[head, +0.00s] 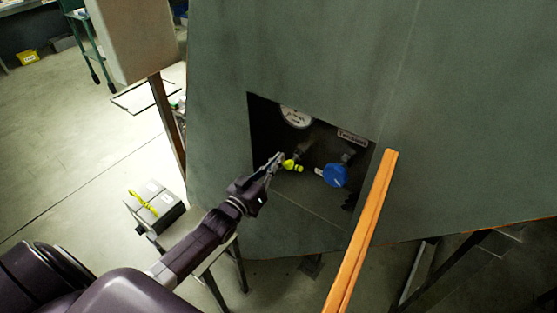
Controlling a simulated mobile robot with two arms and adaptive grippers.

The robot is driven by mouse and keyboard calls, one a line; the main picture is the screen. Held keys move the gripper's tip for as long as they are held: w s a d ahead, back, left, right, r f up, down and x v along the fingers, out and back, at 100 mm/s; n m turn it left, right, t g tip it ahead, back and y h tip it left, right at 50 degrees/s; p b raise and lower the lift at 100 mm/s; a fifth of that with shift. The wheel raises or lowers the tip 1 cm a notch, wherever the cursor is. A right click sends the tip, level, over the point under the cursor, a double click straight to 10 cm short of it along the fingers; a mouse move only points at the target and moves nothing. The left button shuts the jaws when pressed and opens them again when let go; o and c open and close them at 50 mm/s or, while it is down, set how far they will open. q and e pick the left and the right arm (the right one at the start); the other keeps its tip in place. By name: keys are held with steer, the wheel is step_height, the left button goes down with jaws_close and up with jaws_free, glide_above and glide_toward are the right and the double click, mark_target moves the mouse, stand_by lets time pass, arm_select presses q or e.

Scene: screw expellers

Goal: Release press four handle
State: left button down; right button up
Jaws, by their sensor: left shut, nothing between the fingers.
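A square recess in the large grey-green machine panel (300,60) holds a small yellow valve handle (292,165) and a round blue valve handle (335,176). I cannot tell from the picture which of them is press four's handle. My left gripper (275,162) reaches in from the lower left, at the recess. Its fingers are shut with nothing between them. The fingertips are just left of the yellow handle; I cannot tell whether they touch it. My right gripper is not in view.
A round gauge (296,117) and a small label plate (352,136) are in the recess. An orange bar (362,230) slants up along the recess's right side. A grey box with a yellow strap (155,205) stands at left. Open floor lies further left.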

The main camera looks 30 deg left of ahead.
mark_target(280, 180)
arm_select(q)
steer(key=n, duration=0.1)
steer(key=f+n, duration=0.1)
steer(key=n, duration=0.2)
steer(key=shift+a+f+n+y, duration=0.15)
steer(key=shift+f+n+y, duration=0.15)
steer(key=shift+f+n, duration=0.1)
steer(key=n, duration=0.2)
steer(key=f+n+b, duration=0.1)
steer(key=n, duration=0.1)
steer(key=shift+f+n, duration=0.1)
steer(key=shift+n, duration=0.3)
steer(key=n, duration=0.2)
steer(key=d+f+n+b, duration=0.1)
steer(key=n, duration=0.1)
steer(key=shift+s+d+f+n+g+b, duration=0.1)
steer(key=shift+n+g+b, duration=0.1)
steer(key=shift+n, duration=0.4)
steer(key=shift+d+f+n+g+b, duration=0.1)
steer(key=shift+n+b, duration=0.1)
steer(key=shift+n, duration=0.4)
steer(key=shift+r, duration=0.1)
